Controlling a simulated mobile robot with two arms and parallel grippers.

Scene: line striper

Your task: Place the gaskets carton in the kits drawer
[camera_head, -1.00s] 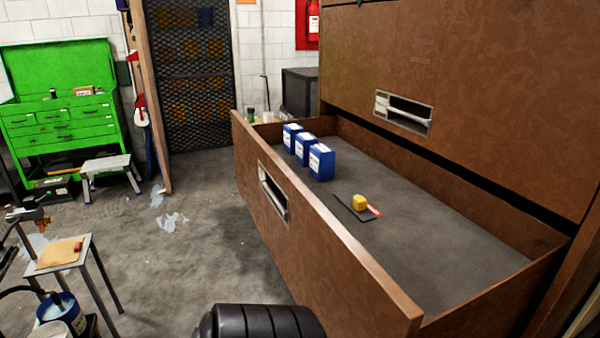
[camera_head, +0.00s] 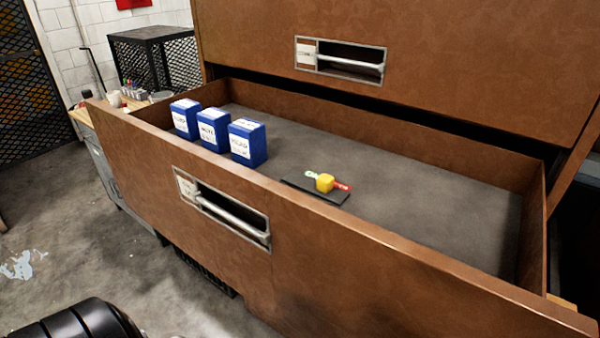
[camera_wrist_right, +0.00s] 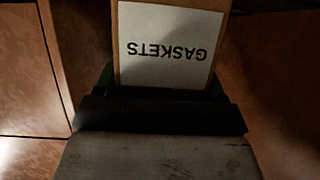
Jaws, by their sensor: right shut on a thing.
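The gaskets carton (camera_wrist_right: 168,50) shows in the right wrist view, with a white label reading GASKETS upside down. My right gripper (camera_wrist_right: 162,98) is shut on it. In the head view, neither the carton nor either gripper shows. A brown drawer (camera_head: 330,262) stands pulled open across the head view. The writing on its handle label is too small to read, so I cannot confirm it is the kits drawer. It holds several things but has bare grey floor at its right.
Blue cartons (camera_head: 247,143) stand in a row at the drawer's left. A closed brown drawer front (camera_head: 430,60) is above. A workbench (camera_head: 135,104) stands behind left.

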